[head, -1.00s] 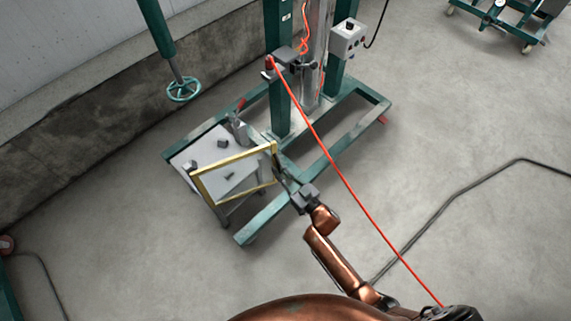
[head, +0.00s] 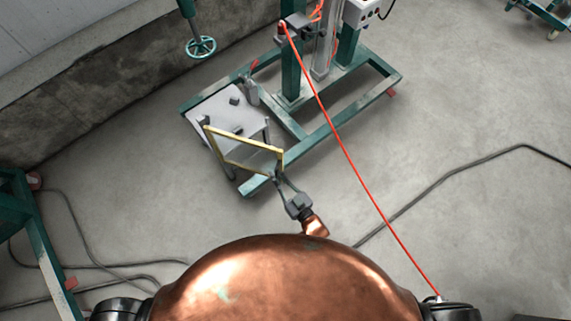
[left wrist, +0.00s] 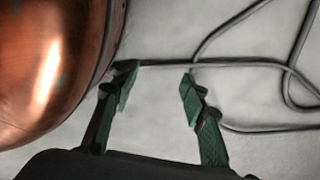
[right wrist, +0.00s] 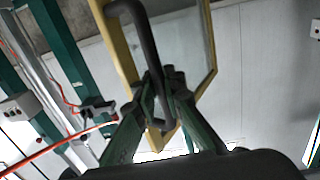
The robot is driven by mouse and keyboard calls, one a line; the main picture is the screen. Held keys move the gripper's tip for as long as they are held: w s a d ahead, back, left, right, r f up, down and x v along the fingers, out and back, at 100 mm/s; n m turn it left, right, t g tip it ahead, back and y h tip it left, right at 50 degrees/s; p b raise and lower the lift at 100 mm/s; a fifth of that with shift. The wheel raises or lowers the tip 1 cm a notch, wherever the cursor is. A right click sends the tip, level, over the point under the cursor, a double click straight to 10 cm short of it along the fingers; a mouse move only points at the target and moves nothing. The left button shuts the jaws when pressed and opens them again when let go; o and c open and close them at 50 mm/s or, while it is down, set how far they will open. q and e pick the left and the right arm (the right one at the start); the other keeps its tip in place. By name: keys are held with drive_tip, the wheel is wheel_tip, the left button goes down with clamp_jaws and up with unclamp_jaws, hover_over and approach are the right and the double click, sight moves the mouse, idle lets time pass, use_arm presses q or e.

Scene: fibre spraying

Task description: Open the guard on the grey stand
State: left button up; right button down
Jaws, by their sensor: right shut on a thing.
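The guard (head: 237,165) is a clear panel in a yellow frame on the small grey stand (head: 229,116), inside the green frame's left end. It stands out from the stand's near side, swung towards me. My right gripper (head: 279,180) is at the guard's near right edge. In the right wrist view, my right gripper (right wrist: 163,88) is shut on the dark bar handle (right wrist: 146,45) of the guard, whose yellow frame (right wrist: 124,50) fills the upper middle. My left gripper (left wrist: 158,85) shows in the left wrist view, open with nothing between its fingers.
A green wheeled frame (head: 352,124) with upright columns stands behind the stand. A red hose (head: 341,148) runs from it down to the lower right. Dark cables (head: 446,180) lie on the floor. A green structure (head: 38,235) is at the lower left. Floor at right is mostly clear.

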use_arm(q)
drive_tip(key=shift+s+f, duration=0.25)
drive_tip(key=shift+s, duration=0.2)
drive_tip(key=shift+s+f, duration=0.2)
drive_tip(key=shift+s, duration=0.25)
use_arm(e)
drive_tip(key=shift+s+a+f, duration=0.1)
drive_tip(key=shift+s+a, duration=0.15)
drive_tip(key=shift+s, duration=0.35)
drive_tip(key=shift+s+a, duration=0.25)
drive_tip(key=shift+s, duration=0.3)
drive_tip(key=c, duration=2)
unclamp_jaws()
drive_tip(key=shift+c, duration=0.2)
drive_tip(key=v, duration=1.2)
drive_tip(key=shift+a, duration=0.1)
